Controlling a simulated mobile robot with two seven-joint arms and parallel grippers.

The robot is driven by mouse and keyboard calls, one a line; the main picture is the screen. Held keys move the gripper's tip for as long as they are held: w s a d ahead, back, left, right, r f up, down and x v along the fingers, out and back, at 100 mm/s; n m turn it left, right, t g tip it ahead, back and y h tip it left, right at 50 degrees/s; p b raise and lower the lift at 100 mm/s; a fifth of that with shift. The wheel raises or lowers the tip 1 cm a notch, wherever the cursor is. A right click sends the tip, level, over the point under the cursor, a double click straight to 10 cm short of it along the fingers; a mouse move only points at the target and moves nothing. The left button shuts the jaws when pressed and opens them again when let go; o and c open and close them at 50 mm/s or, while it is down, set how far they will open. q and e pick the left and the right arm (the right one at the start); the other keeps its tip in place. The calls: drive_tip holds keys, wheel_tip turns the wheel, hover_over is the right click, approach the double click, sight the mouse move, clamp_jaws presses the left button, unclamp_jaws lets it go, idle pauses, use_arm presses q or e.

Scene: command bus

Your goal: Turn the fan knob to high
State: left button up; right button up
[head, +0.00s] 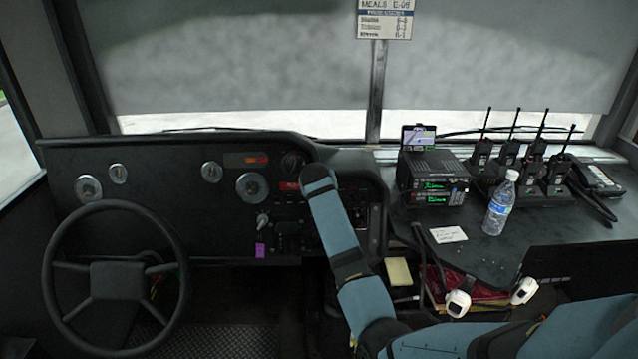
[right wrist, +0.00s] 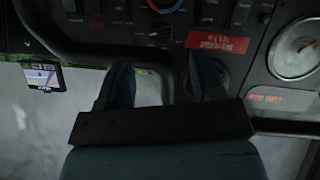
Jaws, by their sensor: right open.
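The dashboard's control panel (right wrist: 150,32) fills the top of the right wrist view, with small dark knobs and a larger round dial (right wrist: 165,4) cut by the top edge. I cannot tell which is the fan knob; no fan lettering is legible. My right gripper (right wrist: 160,84) is open and empty, its two blue fingers apart and pointing at the panel's edge. In the head view my blue right arm reaches from the lower right to the panel (head: 345,196). It covers part of the controls, and its fingers are hidden there. My left gripper is not in view.
A steering wheel (head: 113,280) stands at the left. On the right counter are a radio unit (head: 433,180), several handheld radios (head: 535,158), a water bottle (head: 499,205) and a paper note (head: 448,234). A red label (right wrist: 217,43) and a gauge (right wrist: 295,50) are beside the panel controls.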

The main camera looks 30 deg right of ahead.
drive_tip(key=v, duration=0.6)
drive_tip(key=shift+s+a+r, duration=0.15)
drive_tip(key=shift+s+r, duration=0.1)
drive_tip(key=shift+s, duration=0.05)
